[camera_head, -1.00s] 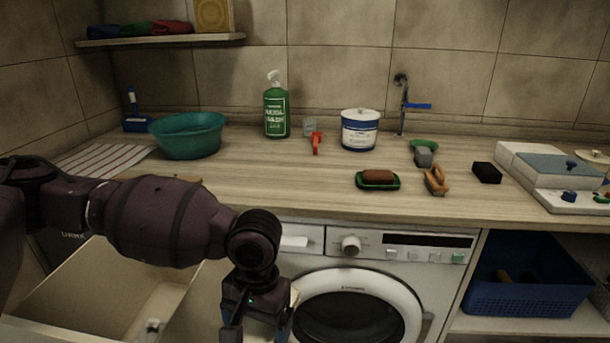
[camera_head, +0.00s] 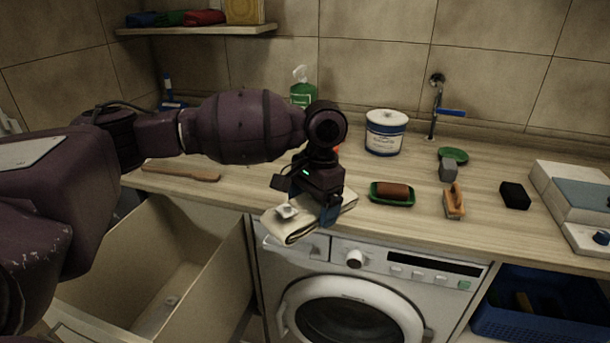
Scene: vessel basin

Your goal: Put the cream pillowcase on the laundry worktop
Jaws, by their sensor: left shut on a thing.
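The cream pillowcase (camera_head: 290,226) is a folded flat bundle at the front edge of the laundry worktop (camera_head: 420,212), above the washing machine's left part. My left gripper (camera_head: 318,208) is shut on the pillowcase from above. The pillowcase overhangs the front edge in the picture; I cannot tell whether it touches the worktop. My right gripper is not in view.
A green dish with a brown bar (camera_head: 392,193) sits just right of the pillowcase. A wooden-handled brush (camera_head: 181,172) lies to the left. An open drawer (camera_head: 190,260) is below left. A white tub (camera_head: 386,133) and a green bottle (camera_head: 303,92) stand behind.

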